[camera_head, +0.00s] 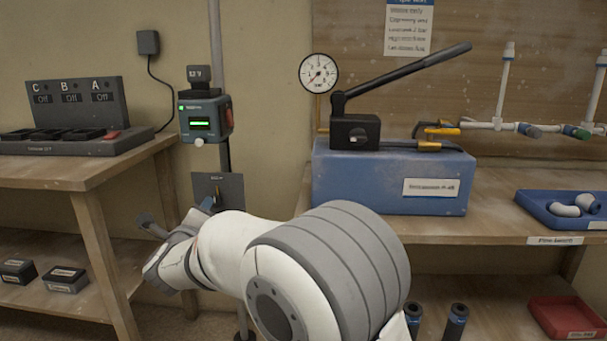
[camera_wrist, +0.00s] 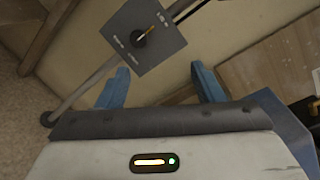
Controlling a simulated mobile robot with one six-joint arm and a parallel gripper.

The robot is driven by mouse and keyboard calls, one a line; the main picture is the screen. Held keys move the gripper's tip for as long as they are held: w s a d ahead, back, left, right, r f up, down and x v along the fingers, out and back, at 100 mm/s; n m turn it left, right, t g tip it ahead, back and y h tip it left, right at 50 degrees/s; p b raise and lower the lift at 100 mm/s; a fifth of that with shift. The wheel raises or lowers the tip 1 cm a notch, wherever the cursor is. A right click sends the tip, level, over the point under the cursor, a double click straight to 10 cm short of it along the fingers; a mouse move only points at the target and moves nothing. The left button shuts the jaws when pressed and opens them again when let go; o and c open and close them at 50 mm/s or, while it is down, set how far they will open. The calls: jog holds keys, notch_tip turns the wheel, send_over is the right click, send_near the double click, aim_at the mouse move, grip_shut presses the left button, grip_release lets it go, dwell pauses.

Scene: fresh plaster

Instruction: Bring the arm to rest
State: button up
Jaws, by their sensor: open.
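My arm reaches from the lower middle of the head view toward the left. My gripper (camera_wrist: 161,80) is open in the wrist view, with two blue fingers apart and nothing between them. In the head view my gripper (camera_head: 207,203) is small and partly hidden by my own wrist. It is just in front of a grey switch plate (camera_head: 232,184) with a small lever or knob. The plate also shows in the wrist view (camera_wrist: 166,49), beyond the fingertips, its dark knob having a yellowish pointer. The fingers look clear of the knob.
A blue pump (camera_head: 385,178) with a long black lever and a gauge (camera_head: 319,73) stands on the right bench (camera_head: 490,225). A charger dock (camera_head: 75,143) sits on the left table (camera_head: 100,172). A green-lit box (camera_head: 205,118) is on the post above the plate. A blue tray (camera_head: 560,222) lies far right.

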jog(key=s+d+r+n+g+y+p, duration=0.2)
jog(key=s+d+r+n+g+p, duration=0.1)
jog(key=d+r+n+p, duration=0.5)
jog(key=s+d+r+n+g+y+p, duration=0.1)
jog(key=s+d+r+n+g+p, duration=0.2)
jog(key=d+r+n+p, duration=0.45)
jog(key=s+d+r+n+g+h+p, duration=0.1)
jog(key=s+d+r+n+g+p, duration=0.1)
jog(key=s+d+p, duration=0.3)
jog(key=s+d+r+n+g+h+p, duration=0.1)
jog(key=s+d+n+g+h+p, duration=0.1)
jog(key=s+d+p, duration=0.4)
jog(key=s+d+r+n+g+h+p, duration=0.1)
jog(key=s+d+n+g+p, duration=0.3)
jog(key=s+d, duration=0.8)
jog(key=shift+s+d+r+g+p, duration=0.35)
jog(key=shift+s+r+p, duration=0.5)
jog(key=shift+s, duration=0.4)
jog(key=shift+f, duration=0.1)
jog(key=shift+c, duration=0.3)
